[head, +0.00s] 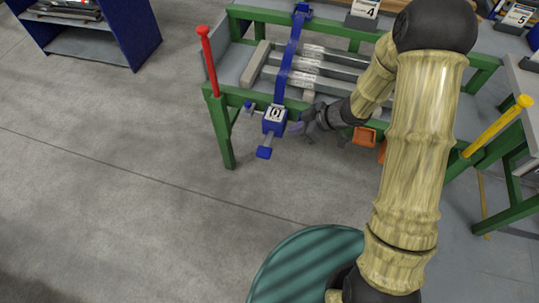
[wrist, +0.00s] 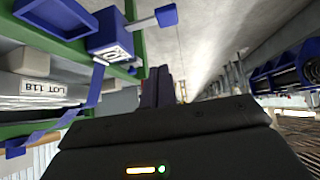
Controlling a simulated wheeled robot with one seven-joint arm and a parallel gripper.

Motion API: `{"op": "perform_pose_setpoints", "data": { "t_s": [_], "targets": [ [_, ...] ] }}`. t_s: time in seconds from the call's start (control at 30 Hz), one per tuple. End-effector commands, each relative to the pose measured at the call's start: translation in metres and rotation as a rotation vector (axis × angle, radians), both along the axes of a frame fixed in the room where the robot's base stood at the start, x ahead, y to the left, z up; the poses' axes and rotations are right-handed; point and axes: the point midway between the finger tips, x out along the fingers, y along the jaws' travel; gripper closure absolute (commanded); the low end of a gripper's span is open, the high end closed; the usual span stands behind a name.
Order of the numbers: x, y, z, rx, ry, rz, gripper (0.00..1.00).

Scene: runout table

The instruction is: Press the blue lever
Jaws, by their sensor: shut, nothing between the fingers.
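The blue lever, a grey stem with a blue end pad (head: 264,152), sticks out from a blue box (head: 274,121) marked 0 on the table's front edge. In the wrist view the lever's pad (wrist: 166,15) and the box (wrist: 110,35) show at upper left. My gripper (head: 296,128) is just right of the box in the head view, its fingers shut and empty. In the wrist view the dark fingertips (wrist: 158,76) lie below the pad in the picture, with a visible gap. I cannot tell whether they touch the box.
The green-framed table (head: 228,140) carries several grey bars (head: 330,68) under a blue cross strap (head: 290,58). A red post (head: 207,60) stands at left, a yellow post (head: 500,125) at right. Orange parts (head: 364,136) hang right of my gripper. Floor in front is clear.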

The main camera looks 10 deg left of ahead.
Motion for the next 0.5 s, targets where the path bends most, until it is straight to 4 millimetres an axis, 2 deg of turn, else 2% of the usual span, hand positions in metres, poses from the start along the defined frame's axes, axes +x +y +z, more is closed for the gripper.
{"op": "perform_pose_setpoints", "data": {
  "t_s": [0.03, 0.1, 0.5],
  "targets": [
    [-0.0049, 0.0048, -0.0116, 0.015, 0.013, 0.037, 1.0],
    [-0.0094, 0.0091, -0.0145, 0.028, 0.023, 0.069, 1.0],
    [-0.0109, 0.0123, -0.0152, 0.03, 0.025, 0.078, 1.0]
  ]
}}
